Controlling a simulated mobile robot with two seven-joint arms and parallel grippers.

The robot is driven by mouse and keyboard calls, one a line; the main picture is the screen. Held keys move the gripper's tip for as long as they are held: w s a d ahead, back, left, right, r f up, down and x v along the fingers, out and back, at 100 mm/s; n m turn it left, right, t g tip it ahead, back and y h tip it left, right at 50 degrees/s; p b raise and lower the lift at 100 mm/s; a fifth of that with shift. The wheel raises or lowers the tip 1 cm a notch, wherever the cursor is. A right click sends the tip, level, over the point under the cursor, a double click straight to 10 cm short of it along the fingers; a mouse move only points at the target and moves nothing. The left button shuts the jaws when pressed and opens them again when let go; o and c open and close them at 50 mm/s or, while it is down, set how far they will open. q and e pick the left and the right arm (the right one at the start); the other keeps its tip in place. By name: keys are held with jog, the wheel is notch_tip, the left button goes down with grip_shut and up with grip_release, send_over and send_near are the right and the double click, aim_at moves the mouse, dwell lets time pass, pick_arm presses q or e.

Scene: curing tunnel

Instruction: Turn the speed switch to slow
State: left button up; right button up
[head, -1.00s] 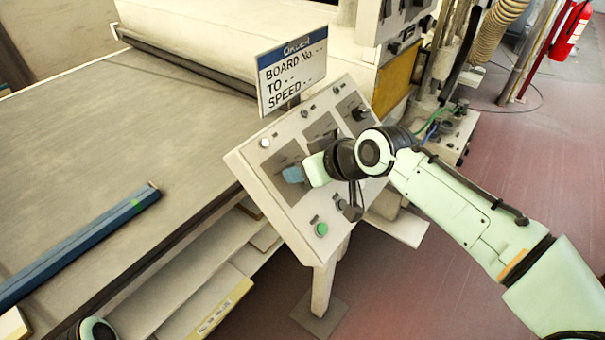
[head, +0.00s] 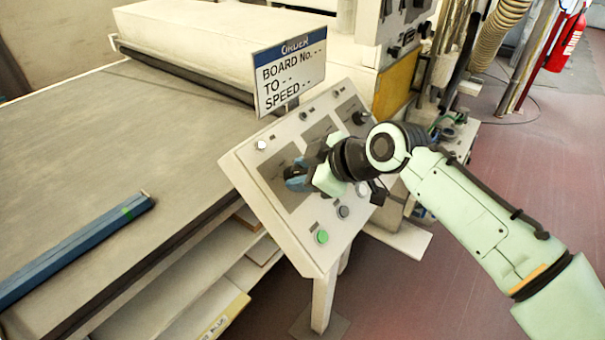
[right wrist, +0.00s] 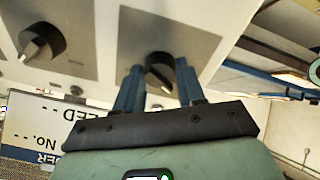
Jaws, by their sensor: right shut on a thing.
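The slanted control panel (head: 262,200) stands in the middle of the head view, with dark switch plates on its face. My right gripper (head: 294,180) is at the leftmost plate, its blue fingers against the panel. In the right wrist view my right gripper (right wrist: 158,82) is shut on a round black switch knob (right wrist: 158,62), one finger on each side. A pale pointer shows on the knob between the fingers. The plate's labels are too small to read, so I cannot tell which setting it marks. My left gripper is not in view.
A second black knob (right wrist: 42,42) is beside the held one. Another knob (head: 361,118) is at the panel's upper right, a green button (head: 321,236) below. The order sign (head: 290,72) stands above the panel. A blue bar (head: 75,250) lies on the bed at left.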

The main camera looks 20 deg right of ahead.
dwell(0.5)
jog(key=o, duration=1)
jog(key=shift+o, duration=0.2)
jog(key=p+v, duration=0.1)
jog(key=v, duration=1.2)
jog(key=shift+d, duration=0.15)
jog(key=shift+s+r, duration=0.1)
